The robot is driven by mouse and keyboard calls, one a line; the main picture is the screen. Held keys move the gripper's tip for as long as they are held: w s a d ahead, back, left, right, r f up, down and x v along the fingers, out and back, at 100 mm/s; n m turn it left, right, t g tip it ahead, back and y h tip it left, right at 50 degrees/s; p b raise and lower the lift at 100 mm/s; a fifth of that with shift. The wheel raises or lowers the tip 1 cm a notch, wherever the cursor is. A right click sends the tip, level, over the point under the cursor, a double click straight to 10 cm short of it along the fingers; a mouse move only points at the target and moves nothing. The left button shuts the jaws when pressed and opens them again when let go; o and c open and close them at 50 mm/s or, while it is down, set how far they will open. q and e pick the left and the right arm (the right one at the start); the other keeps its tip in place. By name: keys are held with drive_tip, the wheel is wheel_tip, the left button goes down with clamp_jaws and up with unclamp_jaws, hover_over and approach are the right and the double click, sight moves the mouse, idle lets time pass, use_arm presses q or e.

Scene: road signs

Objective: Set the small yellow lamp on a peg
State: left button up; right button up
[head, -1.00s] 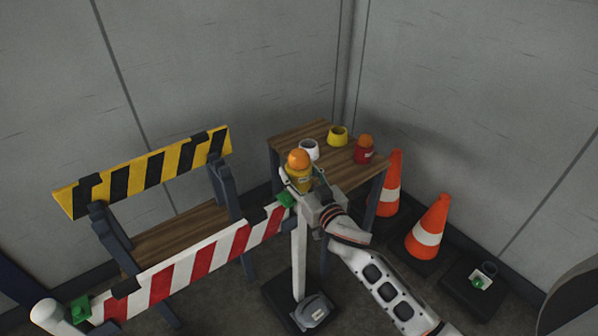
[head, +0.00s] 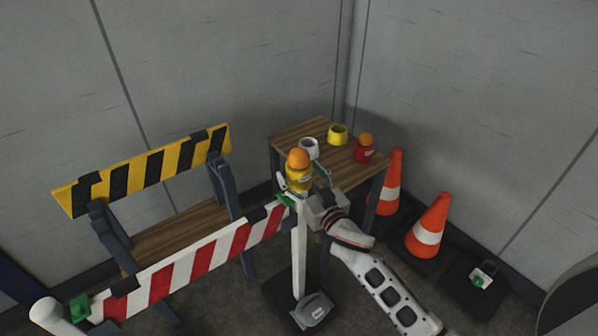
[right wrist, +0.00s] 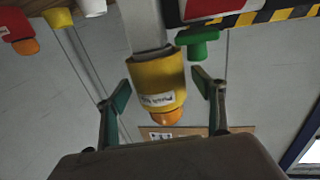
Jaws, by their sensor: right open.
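The small yellow lamp (head: 298,179) with its orange dome stands upright at the top of a white post (head: 299,255). In the right wrist view the lamp (right wrist: 157,80) appears upside down at the end of the white post (right wrist: 142,22), hiding any peg under it. My right gripper (head: 308,187) is open, its fingers on either side of the lamp; in the wrist view (right wrist: 161,84) gaps show between the lamp and both fingers. A green peg (head: 80,308) stands at the barrier's left end. My left gripper is not in view.
A wooden table (head: 300,131) behind carries a white cup-like piece (head: 310,149), a yellow one (head: 338,135) and a red lamp (head: 364,152). Striped barriers (head: 190,265) stand left, orange cones (head: 428,228) right. Open floor lies in front.

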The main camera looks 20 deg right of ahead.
drive_tip(key=s+d, duration=0.1)
drive_tip(key=s, duration=1)
drive_tip(key=shift+d, duration=0.3)
drive_tip(key=shift+r, duration=0.1)
drive_tip(key=s+a+f+n+g, duration=0.1)
drive_tip(key=s+f+g, duration=0.6)
drive_tip(key=s+f, duration=1.4)
wheel_tip(320, 180, down, 2)
drive_tip(key=shift+s+a+f+n, duration=0.1)
drive_tip(key=shift+s+a+n, duration=0.05)
drive_tip(key=shift+n, duration=0.75)
